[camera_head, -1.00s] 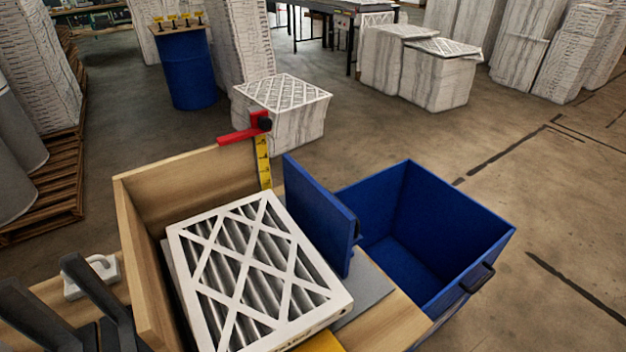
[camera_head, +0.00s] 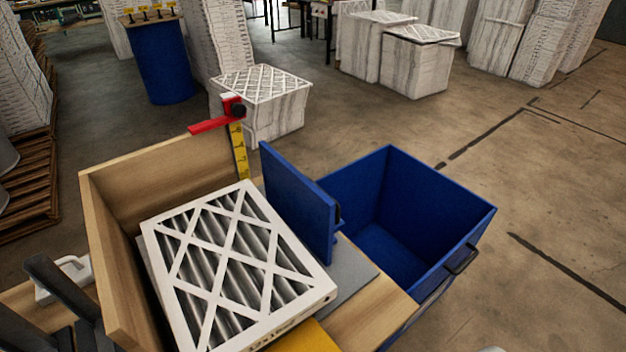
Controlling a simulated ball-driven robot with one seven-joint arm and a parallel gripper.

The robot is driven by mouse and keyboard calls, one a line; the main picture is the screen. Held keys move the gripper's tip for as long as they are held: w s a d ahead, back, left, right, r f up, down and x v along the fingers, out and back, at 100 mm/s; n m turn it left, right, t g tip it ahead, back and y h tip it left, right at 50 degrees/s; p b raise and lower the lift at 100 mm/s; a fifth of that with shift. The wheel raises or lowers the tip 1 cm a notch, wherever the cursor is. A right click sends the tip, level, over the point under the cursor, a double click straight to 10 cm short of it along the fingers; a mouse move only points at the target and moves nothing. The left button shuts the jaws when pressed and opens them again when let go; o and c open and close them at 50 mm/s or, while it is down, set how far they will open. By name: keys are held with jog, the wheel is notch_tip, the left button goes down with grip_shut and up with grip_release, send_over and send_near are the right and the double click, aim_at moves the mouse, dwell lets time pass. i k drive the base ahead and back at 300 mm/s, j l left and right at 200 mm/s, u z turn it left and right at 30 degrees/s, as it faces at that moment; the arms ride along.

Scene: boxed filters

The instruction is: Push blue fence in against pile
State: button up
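The blue fence (camera_head: 298,205) is an upright panel on the grey plate (camera_head: 345,287), to the right of the pile. The pile's top is a white-framed pleated filter (camera_head: 238,265) lying flat; how many lie under it is mostly hidden. A strip of grey plate shows between the filter's right side and the fence, so they look apart, at least at the near end. My gripper (camera_head: 24,298) is at the lower left edge, partly cut off. Its dark fingers look spread with nothing between them. It is outside the wooden wall, across the pile from the fence.
Wooden walls (camera_head: 108,265) bound the pile at left and back. A yellow scale (camera_head: 239,150) with a red pointer (camera_head: 215,122) stands behind. A blue bin (camera_head: 385,245) is right of the fence. A white handled object (camera_head: 62,280) lies beside my gripper.

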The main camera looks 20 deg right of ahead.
aim_at(314, 216)
jog(key=i+l+z, duration=0.2)
jog(key=l, duration=0.25)
jog(key=i+l+z, duration=0.15)
jog(key=l, duration=0.35)
jog(key=i+l+z, duration=0.2)
jog(key=i+l, duration=0.1)
jog(key=l, duration=0.1)
